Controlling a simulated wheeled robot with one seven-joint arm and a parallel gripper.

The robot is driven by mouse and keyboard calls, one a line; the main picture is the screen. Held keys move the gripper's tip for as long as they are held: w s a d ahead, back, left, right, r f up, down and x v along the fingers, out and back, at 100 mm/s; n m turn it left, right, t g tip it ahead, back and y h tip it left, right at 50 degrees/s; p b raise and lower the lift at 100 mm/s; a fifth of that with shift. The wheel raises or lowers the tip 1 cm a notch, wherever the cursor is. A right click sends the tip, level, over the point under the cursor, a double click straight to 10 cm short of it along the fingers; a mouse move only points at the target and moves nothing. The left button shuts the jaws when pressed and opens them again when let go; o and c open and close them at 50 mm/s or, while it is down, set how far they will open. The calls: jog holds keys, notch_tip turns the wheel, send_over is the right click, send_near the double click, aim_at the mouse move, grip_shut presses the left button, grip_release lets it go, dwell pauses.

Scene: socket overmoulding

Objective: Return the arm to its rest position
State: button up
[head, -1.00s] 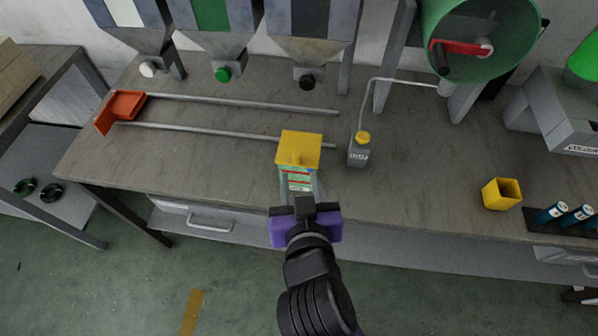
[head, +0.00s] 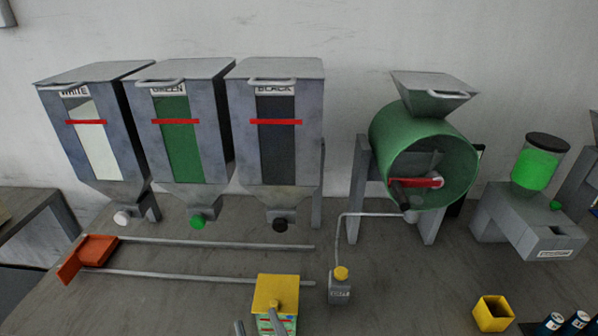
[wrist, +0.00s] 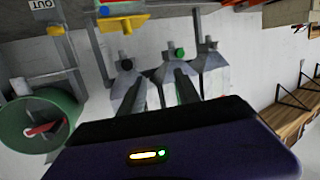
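My gripper (head: 257,322) shows only as two grey fingertips at the bottom edge of the head view, one of them overlapping the front of a yellow-topped box. In the wrist view, which is upside down, the two dark fingers of my gripper (wrist: 160,92) stand apart with nothing between them. The rest of my arm is below the head frame. The yellow-topped box (head: 273,289) with a green and red label stands on the bench (head: 170,302). Its yellow part also shows at the top of the wrist view (wrist: 122,24), apart from the fingers.
Behind stand the white hopper (head: 98,130), green hopper (head: 182,125) and black hopper (head: 275,125). Two rails run to an orange tray (head: 98,250).

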jog(key=s+d+f+m+h, duration=0.2)
jog(key=s+d+h, duration=0.1)
jog(key=s+d, duration=1)
jog(key=s+d+f+m+h, duration=0.2)
jog(key=s+d+h, duration=0.1)
jog(key=s+d, duration=1)
jog(key=shift+d+f+m, duration=0.15)
jog(key=shift+f+m, duration=0.25)
